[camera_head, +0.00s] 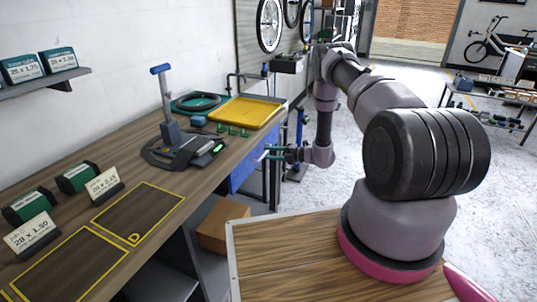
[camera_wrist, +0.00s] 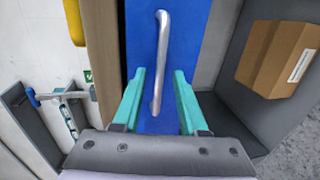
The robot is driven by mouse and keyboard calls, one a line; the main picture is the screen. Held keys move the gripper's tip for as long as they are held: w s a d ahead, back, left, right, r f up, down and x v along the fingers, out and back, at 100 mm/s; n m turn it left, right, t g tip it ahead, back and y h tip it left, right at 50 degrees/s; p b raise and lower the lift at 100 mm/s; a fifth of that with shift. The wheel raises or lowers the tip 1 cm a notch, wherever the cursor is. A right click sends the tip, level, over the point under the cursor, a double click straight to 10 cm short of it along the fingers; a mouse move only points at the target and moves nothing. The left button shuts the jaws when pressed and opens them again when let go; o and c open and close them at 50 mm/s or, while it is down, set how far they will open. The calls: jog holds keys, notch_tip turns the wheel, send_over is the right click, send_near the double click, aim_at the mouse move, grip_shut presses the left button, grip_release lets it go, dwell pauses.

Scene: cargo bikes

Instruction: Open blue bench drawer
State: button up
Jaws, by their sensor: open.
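The blue bench drawer (camera_head: 243,172) sits under the wooden workbench top, and its front shows beside my gripper. In the wrist view the blue drawer front (camera_wrist: 187,40) fills the middle, with a silver bar handle (camera_wrist: 161,60) on it. The drawer looks shut. My gripper (camera_head: 268,153) is in front of the drawer front. In the wrist view its two teal fingers (camera_wrist: 157,90) are open, one on each side of the handle's lower part. I cannot tell whether either finger touches the handle.
The workbench (camera_head: 150,170) holds a yellow tray (camera_head: 244,111), a grey stand with a blue handle (camera_head: 170,110) and small green parts. A cardboard box (camera_head: 222,225) sits on the shelf below the drawer. Open floor lies beyond my arm.

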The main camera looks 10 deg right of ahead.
jog(key=shift+w+a+f, duration=0.1)
jog(key=shift+w+a, duration=0.25)
jog(key=shift+a, duration=0.05)
grip_shut()
dwell(1.3)
